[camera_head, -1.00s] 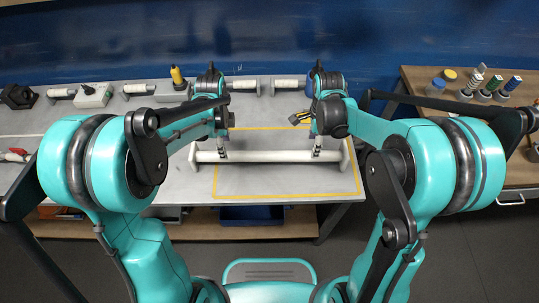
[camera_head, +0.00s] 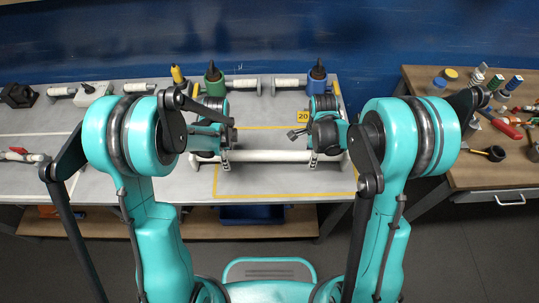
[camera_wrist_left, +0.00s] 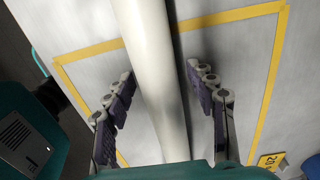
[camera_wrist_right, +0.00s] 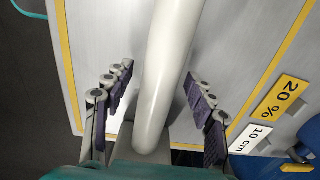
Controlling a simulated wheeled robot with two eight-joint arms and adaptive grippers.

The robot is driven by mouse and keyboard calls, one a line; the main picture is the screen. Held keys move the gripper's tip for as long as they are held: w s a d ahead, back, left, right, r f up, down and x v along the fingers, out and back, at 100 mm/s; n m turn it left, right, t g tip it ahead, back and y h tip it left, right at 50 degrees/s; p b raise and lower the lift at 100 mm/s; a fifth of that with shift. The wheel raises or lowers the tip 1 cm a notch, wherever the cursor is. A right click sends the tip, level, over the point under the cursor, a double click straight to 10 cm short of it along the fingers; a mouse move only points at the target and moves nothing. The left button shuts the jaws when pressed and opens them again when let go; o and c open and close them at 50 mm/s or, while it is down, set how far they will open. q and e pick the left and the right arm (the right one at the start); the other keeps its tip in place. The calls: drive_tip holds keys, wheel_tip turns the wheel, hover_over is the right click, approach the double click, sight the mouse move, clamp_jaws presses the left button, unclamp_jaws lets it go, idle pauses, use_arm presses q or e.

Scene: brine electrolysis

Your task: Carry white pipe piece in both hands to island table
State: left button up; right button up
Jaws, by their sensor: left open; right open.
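The white pipe piece (camera_head: 268,156) lies left to right across the grey table, partly inside a yellow taped outline. My left gripper (camera_head: 226,161) is at the pipe's left part and my right gripper (camera_head: 313,159) is near its right end. In the left wrist view the pipe (camera_wrist_left: 157,60) runs between the spread fingers of the left gripper (camera_wrist_left: 160,88). In the right wrist view the pipe (camera_wrist_right: 165,70) passes between the spread fingers of the right gripper (camera_wrist_right: 156,88), with gaps on both sides. Both grippers are open.
A yellow sign (camera_wrist_right: 282,97) reads 20%. A wooden bench (camera_head: 470,170) with bottles and tools is at the right. The taped area's front is clear.

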use_arm(q)
clamp_jaws()
use_arm(e)
clamp_jaws()
use_arm(q)
drive_tip(key=shift+r, duration=0.1)
use_arm(e)
drive_tip(key=shift+r, duration=0.1)
